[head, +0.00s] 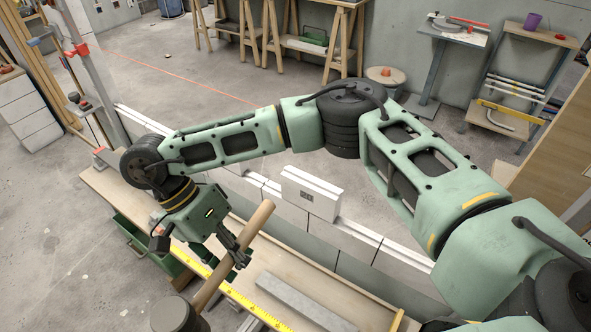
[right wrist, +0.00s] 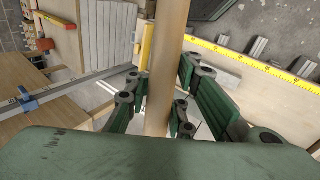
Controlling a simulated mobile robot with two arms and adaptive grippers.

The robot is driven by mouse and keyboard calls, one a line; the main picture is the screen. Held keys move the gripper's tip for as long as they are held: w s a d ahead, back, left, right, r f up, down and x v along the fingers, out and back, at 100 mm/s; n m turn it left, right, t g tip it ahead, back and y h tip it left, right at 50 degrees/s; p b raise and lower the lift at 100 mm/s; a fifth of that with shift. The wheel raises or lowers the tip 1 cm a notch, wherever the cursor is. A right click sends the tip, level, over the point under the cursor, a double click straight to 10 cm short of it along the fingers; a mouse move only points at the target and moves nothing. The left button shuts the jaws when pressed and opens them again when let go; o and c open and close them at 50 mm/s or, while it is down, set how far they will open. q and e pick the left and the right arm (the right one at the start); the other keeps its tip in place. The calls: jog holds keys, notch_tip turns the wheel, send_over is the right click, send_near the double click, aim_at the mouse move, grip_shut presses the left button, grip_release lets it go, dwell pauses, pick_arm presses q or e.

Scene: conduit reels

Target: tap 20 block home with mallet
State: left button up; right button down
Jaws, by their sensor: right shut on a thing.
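My right gripper (head: 236,255) is shut on the wooden handle of the mallet (head: 262,217), above the bench. The handle is tilted, its bare end toward the wall. The dark mallet head (head: 178,315) hangs at the bottom edge of the head view, partly cut off. In the right wrist view the handle (right wrist: 165,75) passes between the green fingers (right wrist: 161,100). A white block with a small dark mark (head: 311,193) stands up on the row of pale wall blocks (head: 288,209), apart from the mallet. I cannot read its mark. My left gripper is not in view.
A bench (head: 330,287) runs along the near side of the wall, with a yellow rule (head: 255,312) and a grey bar (head: 310,302) on it. A green drawer or bin (head: 135,240) is at its left. The floor behind the wall is mostly clear.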

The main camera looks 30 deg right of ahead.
jog(key=m, duration=0.1)
jog(key=w+a+r+m+y, duration=0.1)
jog(key=m, duration=0.1)
jog(key=shift+w+a+g+y, duration=0.1)
jog(key=shift+a+g+y, duration=0.2)
jog(key=shift+g, duration=0.1)
jog(key=w+d+m+t+y+p, duration=0.5)
jog(key=w+d+m+t+y, duration=0.45)
jog(key=m, duration=1.35)
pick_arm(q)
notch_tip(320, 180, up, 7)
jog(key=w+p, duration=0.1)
pick_arm(e)
jog(key=w+d+f+m+h, duration=0.1)
jog(key=w+d+m, duration=0.1)
jog(key=d+m, duration=0.3)
jog(key=w+d+f+m+h, duration=0.1)
jog(key=w+d+m+h, duration=0.15)
jog(key=d, duration=0.35)
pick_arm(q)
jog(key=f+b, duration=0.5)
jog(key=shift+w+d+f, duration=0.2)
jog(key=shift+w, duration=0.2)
pick_arm(e)
notch_tip(320, 180, down, 6)
jog(key=t, duration=0.1)
jog(key=shift+d+f+y, duration=0.2)
jog(key=shift+d+y, duration=0.1)
jog(key=shift+d, duration=0.15)
jog(key=shift+m, duration=0.25)
